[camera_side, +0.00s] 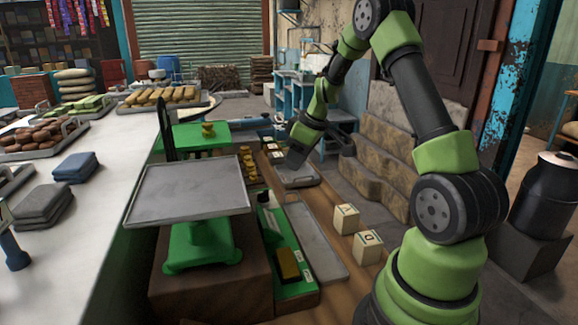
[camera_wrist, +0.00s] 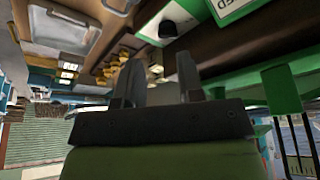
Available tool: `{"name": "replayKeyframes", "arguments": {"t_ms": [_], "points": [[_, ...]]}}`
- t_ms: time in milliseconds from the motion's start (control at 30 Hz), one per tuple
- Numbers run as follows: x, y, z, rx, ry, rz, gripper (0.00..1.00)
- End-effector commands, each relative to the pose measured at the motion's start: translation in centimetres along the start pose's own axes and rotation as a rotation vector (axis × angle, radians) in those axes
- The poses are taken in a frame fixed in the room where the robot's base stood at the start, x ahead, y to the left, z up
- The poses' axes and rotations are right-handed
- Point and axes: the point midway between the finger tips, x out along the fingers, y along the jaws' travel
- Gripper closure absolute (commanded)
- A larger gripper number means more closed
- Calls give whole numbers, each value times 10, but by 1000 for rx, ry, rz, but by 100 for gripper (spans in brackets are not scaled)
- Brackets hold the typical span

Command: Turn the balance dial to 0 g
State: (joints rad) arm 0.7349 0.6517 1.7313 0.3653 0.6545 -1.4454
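A green balance (camera_side: 200,245) with a wide grey metal pan stands on a brown block in the side view. I cannot make out a dial or its reading for certain. A small dark rounded knob (camera_side: 263,197) sits on a green tray beside the balance; a dark knob-like piece (camera_wrist: 180,28) by a green panel shows in the wrist view. My gripper (camera_side: 293,157) is beyond the balance to the right, over the bench near a small grey tray. In the wrist view, my gripper's two dark fingers (camera_wrist: 158,80) stand apart with nothing visible held between them.
Brass weights (camera_side: 249,168) stand in a row behind the pan and show in the wrist view (camera_wrist: 122,56). Two pale marked cubes (camera_side: 346,218) (camera_side: 368,247) sit on the wooden bench. A long grey tray (camera_side: 315,240) lies between them and the green tray. A white counter (camera_side: 100,185) is at left.

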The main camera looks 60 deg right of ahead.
Motion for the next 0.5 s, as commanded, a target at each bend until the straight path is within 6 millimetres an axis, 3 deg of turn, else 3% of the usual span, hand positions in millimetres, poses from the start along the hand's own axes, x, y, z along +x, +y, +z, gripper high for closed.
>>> {"name": "replayKeyframes", "arguments": {"t_ms": [300, 500], "points": [[25, -17, -39, 242, 5, 96, 51], [39, -18, -44, 290, 14, 110, 51]]}}
